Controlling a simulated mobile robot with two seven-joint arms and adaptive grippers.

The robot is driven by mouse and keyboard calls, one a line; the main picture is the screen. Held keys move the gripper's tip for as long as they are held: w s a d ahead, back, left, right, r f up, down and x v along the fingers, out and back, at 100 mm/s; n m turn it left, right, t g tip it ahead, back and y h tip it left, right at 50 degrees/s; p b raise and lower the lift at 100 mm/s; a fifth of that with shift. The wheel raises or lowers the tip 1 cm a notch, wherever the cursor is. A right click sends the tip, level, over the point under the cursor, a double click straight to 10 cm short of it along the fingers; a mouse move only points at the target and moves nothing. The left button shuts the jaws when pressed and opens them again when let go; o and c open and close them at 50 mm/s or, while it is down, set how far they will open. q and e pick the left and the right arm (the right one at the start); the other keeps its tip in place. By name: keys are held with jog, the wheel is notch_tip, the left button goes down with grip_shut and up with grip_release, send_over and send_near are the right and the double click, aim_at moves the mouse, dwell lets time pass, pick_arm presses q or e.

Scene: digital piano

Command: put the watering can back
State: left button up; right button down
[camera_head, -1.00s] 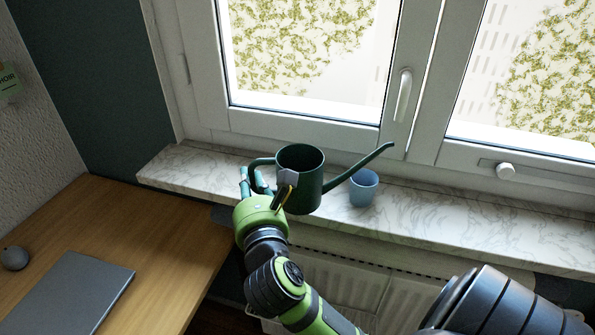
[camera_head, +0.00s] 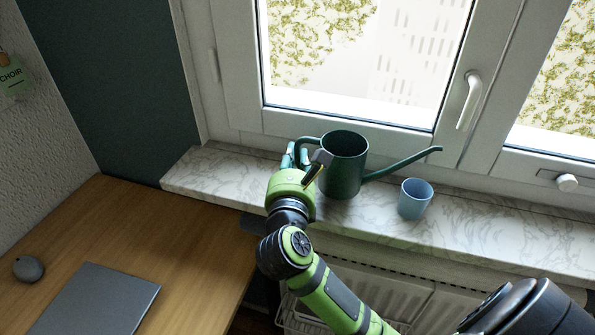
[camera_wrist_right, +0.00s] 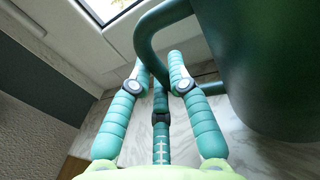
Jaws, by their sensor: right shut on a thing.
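The dark green watering can (camera_head: 345,168) is upright over the marble windowsill (camera_head: 210,178), its long spout pointing right. I cannot tell whether its base touches the sill. My right gripper (camera_head: 300,155) is on the can's left side, shut on its handle. In the right wrist view, the teal fingers of my right gripper (camera_wrist_right: 157,68) are around the curved handle, and the can's body (camera_wrist_right: 275,60) fills the right side. The lower parts of the fingers are partly hidden in the head view. My left gripper is not in view.
A blue cup (camera_head: 415,199) stands on the sill under the spout, right of the can. The window frame (camera_head: 380,132) with its handle (camera_head: 469,100) is close behind. A wooden desk (camera_head: 130,230) at left holds a closed grey laptop (camera_head: 98,302) and a mouse (camera_head: 28,268). The sill's left end is clear.

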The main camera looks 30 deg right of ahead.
notch_tip(320, 180, down, 3)
jog(key=shift+r, duration=0.2)
jog(key=shift+f, duration=0.3)
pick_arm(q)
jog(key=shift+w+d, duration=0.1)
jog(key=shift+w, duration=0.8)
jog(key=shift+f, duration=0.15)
pick_arm(e)
jog(key=shift+f, duration=0.1)
jog(key=c, duration=1.6)
grip_release()
jog(key=shift+f, duration=0.15)
jog(key=o, duration=0.4)
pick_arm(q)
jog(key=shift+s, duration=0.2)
